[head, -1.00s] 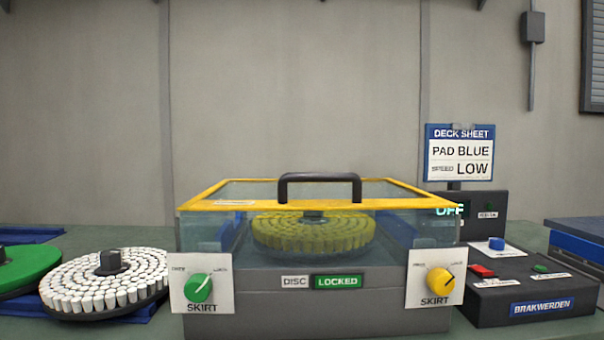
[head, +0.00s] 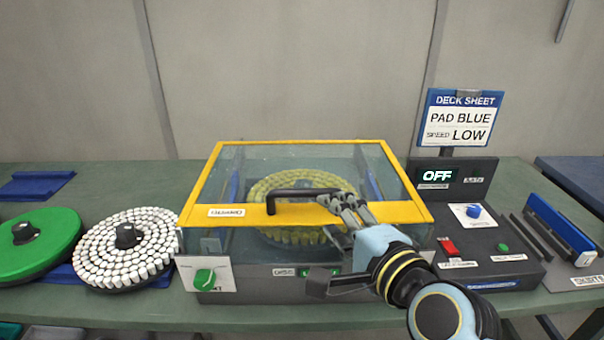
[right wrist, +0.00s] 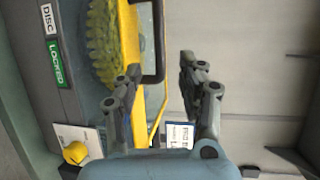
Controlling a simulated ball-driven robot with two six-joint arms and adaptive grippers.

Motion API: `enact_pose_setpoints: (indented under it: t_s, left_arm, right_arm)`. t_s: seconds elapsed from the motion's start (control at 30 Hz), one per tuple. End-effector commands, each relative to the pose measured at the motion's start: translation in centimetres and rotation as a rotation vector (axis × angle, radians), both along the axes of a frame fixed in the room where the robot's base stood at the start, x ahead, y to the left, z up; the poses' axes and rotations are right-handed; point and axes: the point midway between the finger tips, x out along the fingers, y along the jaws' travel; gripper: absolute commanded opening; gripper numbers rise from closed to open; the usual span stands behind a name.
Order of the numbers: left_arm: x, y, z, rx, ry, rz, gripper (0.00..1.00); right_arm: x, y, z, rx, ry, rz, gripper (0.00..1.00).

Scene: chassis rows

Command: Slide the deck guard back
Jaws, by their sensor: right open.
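The deck guard (head: 227,190) is a clear box lid with a yellow frame, shut over a yellow disc (head: 290,186). Its black handle (head: 290,192) stands on the front yellow bar. My right gripper (head: 336,202) is open at the right end of the handle. In the right wrist view, the handle (right wrist: 160,42) appears between the spread fingers of my right gripper (right wrist: 159,66); I cannot tell whether they touch it. A green "LOCKED" label (right wrist: 58,64) shows on the grey base. My right arm hides the right skirt knob in the head view. My left gripper is out of view.
A white pad disc (head: 115,262) and a green disc (head: 45,240) lie left of the guard. A control box (head: 490,262) with red, green and blue controls stands right, its display (head: 437,175) reading OFF. The deck sheet (head: 460,118) reads PAD BLUE, SPEED LOW.

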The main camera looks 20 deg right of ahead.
Motion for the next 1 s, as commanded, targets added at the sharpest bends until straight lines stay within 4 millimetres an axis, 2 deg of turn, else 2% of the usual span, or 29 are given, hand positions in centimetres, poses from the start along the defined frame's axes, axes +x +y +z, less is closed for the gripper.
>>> enact_pose_setpoints:
  t_s: [0.13,0.4,0.6,0.73,1.0]
  left_arm:
    - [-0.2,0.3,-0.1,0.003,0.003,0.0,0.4]
    - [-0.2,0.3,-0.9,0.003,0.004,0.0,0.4]
    - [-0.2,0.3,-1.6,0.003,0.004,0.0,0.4]
    - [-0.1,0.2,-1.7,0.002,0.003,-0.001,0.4]
    - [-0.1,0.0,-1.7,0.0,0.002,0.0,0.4]
  right_arm:
    - [1.6,0.2,-0.4,-0.001,-0.001,0.001,0.4]
    - [6.9,0.8,-1.5,-0.002,-0.001,0.001,0.4]
    - [9.6,1.2,-2.0,-0.002,0.0,0.001,0.4]
    - [10.3,1.2,-2.0,-0.004,0.001,0.001,0.4]
    - [10.4,1.3,-2.0,-0.003,0.001,0.001,0.4]
